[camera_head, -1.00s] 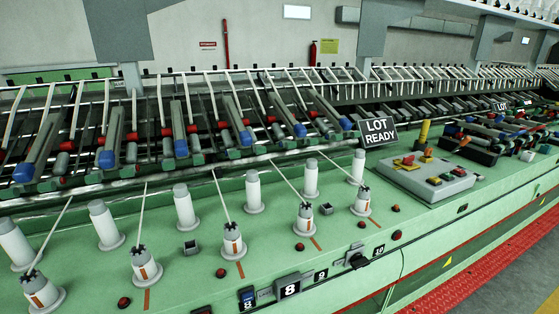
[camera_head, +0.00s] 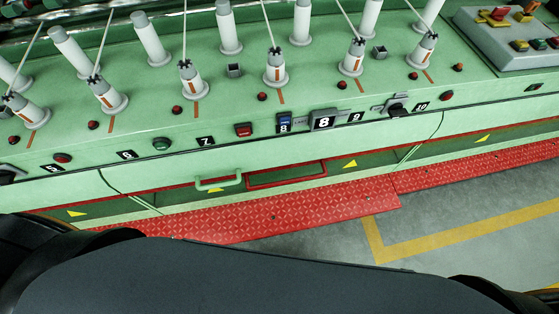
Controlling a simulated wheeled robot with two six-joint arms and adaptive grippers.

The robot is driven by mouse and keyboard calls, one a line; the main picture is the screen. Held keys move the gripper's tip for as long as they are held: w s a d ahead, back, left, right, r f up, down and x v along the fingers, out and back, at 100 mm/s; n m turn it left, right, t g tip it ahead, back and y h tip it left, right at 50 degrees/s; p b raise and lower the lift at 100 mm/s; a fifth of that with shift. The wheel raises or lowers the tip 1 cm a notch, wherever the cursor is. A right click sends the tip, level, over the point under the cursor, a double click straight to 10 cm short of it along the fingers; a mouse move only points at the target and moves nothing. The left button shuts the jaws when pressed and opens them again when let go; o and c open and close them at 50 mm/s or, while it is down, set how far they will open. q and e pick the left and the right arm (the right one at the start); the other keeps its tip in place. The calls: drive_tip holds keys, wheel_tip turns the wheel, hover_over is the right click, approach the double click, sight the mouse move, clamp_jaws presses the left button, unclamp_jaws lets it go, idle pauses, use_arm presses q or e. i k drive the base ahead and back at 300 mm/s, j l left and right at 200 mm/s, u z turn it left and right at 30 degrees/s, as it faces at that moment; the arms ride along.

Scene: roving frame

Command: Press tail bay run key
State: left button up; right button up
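I cannot tell which key is the tail bay run key. On the green machine front, a green push button (camera_head: 162,144) sits between the labels 6 (camera_head: 126,155) and 7 (camera_head: 205,141). A red push button (camera_head: 244,130) sits right of the 7, then a blue rocker switch (camera_head: 284,122) and a larger 8 plate (camera_head: 323,120). A dark knob (camera_head: 397,109) sits between the 9 (camera_head: 357,116) and the 10 (camera_head: 421,106). A grey control box (camera_head: 504,46) with red, yellow and green keys stands at upper right. Neither gripper is in view.
White spindles (camera_head: 275,64) with threads line the deck. A green handle (camera_head: 218,182) sticks out from the lower front. A red tread plate (camera_head: 270,210) runs along the machine's foot. Grey floor with a yellow line (camera_head: 470,231) lies open at right.

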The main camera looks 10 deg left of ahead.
sight(162, 146)
drive_tip(key=u, duration=1.45)
